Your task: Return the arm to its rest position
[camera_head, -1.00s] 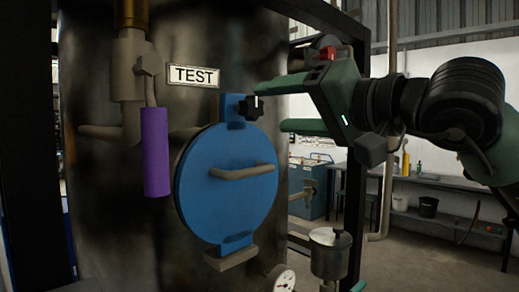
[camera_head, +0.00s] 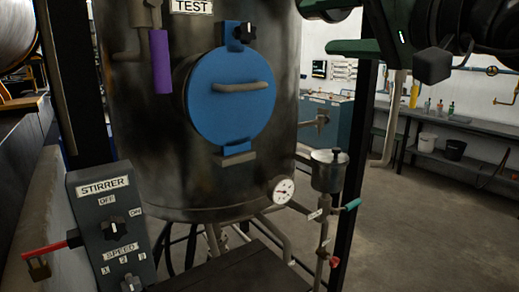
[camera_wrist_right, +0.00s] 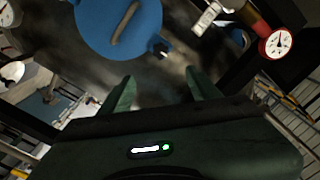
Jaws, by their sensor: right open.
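My right gripper (camera_head: 338,30) is at the top right of the head view, partly cut off by the upper edge. It is dark green. In the right wrist view its two fingers (camera_wrist_right: 160,86) are spread apart with nothing between them. The round blue hatch (camera_head: 232,105) with its grey handle is on the dark metal vessel, left of the gripper. A black knob (camera_head: 246,32) sits at the hatch's top; it also shows in the right wrist view (camera_wrist_right: 161,49), beyond the fingers and apart from them. My left gripper is not in view.
A purple-gripped lever (camera_head: 160,62) hangs left of the hatch. A stirrer control box (camera_head: 110,225) stands at lower left. A pressure gauge (camera_head: 281,190) and a small metal pot (camera_head: 328,172) are below right. A workbench (camera_head: 460,124) lines the back wall; the floor at right looks clear.

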